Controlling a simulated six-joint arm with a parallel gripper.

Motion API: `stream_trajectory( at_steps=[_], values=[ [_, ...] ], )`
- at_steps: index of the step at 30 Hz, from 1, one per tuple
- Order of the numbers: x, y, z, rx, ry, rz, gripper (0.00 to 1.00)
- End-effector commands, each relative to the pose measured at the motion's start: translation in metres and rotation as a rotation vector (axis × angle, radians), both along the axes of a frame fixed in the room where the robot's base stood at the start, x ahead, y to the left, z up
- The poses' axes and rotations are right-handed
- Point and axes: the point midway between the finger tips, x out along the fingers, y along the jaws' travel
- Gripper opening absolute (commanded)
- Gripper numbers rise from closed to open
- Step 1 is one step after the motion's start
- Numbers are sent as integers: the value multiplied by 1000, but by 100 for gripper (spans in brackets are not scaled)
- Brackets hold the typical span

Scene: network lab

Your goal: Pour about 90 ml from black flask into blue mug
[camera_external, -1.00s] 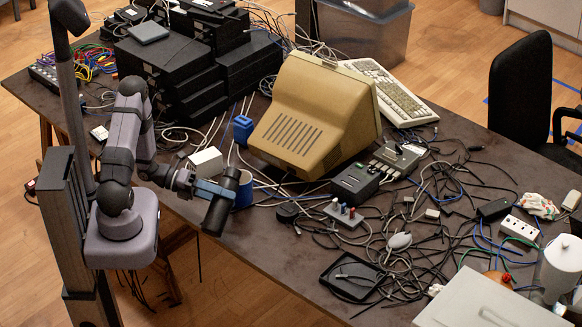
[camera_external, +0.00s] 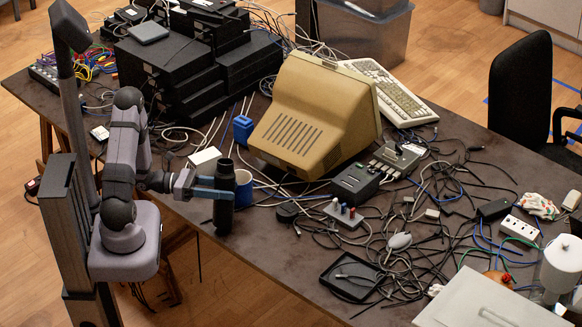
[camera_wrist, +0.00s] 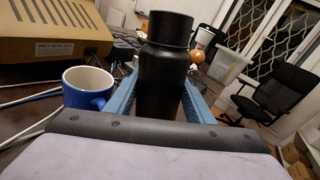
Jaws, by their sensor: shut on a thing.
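The black flask (camera_external: 223,198) is upright in my gripper (camera_external: 212,193), whose blue fingers are shut around its body. In the wrist view the flask (camera_wrist: 165,75) stands between the two fingers (camera_wrist: 160,97), with its neck up. I cannot tell whether its base touches the table. The blue mug (camera_external: 243,190) stands on the table just right of the flask, partly hidden behind it. In the wrist view the mug (camera_wrist: 88,88) is upright left of the flask, with a pale inside and its handle toward the flask. Its bottom inside is hidden.
The beige monitor (camera_external: 305,110) stands behind the mug. A white box (camera_external: 206,160) and a blue block (camera_external: 243,129) lie close behind. Cables and a grey box with knobs (camera_external: 343,214) are to the right. The dark table (camera_external: 270,270) is clearer near its front edge.

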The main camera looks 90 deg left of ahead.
Motion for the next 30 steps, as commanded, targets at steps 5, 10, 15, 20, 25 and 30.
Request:
stream_trajectory(
  at_steps=[5, 10, 15, 20, 25, 30],
  values=[
    [-1, 0, -3, 115, -54, 1, 7],
    [-1, -1, -2, 181, -83, 0, 7],
    [-1, -1, -1, 210, -95, -1, 7],
    [-1, -1, 0, 218, -99, -2, 7],
    [-1, -1, 0, 217, -98, -1, 7],
    [-1, -1, 0, 216, -98, -1, 7]
  ],
)
